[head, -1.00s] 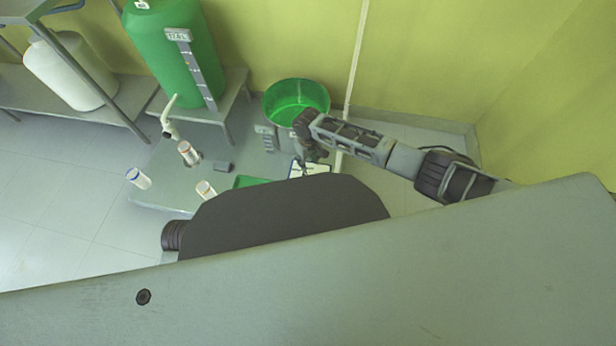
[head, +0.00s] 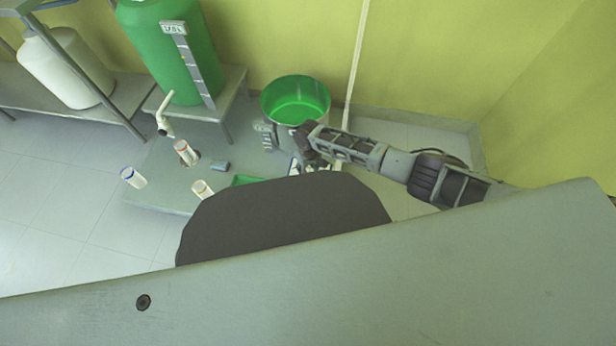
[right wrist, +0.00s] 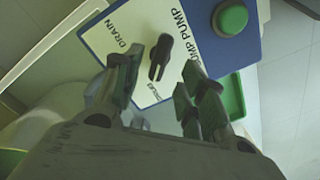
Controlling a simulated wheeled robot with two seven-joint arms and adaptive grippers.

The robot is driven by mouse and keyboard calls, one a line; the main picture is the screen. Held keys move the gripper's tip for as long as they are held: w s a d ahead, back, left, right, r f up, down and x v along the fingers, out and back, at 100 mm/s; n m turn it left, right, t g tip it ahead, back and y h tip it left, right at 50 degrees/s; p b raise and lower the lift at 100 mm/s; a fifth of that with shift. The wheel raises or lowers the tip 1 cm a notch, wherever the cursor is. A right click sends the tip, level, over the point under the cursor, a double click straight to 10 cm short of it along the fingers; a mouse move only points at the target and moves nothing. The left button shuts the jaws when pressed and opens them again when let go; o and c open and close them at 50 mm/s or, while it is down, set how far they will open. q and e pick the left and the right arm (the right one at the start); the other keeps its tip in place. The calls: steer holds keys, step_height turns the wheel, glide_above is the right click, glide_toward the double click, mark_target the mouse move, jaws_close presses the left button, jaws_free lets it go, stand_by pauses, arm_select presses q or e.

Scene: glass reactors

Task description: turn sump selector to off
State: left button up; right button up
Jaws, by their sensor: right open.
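The sump selector is a black knob (right wrist: 160,57) on a white panel (right wrist: 141,35) with a blue border, seen in the right wrist view. The panel reads DRAIN on the left of the knob and SUMP PUMP on the right; a small label below the knob is too small to read surely. My right gripper (right wrist: 158,76) is open, its fingers on either side of the knob, with no clear contact. In the head view my right gripper (head: 308,161) is over the panel and mostly hides it. My left gripper is not in view.
A green button (right wrist: 231,18) sits on the blue box beside the panel.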

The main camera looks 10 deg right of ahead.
mark_target(308, 176)
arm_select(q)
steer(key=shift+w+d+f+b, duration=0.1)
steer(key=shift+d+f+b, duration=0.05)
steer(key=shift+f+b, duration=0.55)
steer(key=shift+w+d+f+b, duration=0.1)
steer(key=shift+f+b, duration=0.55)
arm_select(e)
steer(key=shift+f, duration=2.65)
jaws_close()
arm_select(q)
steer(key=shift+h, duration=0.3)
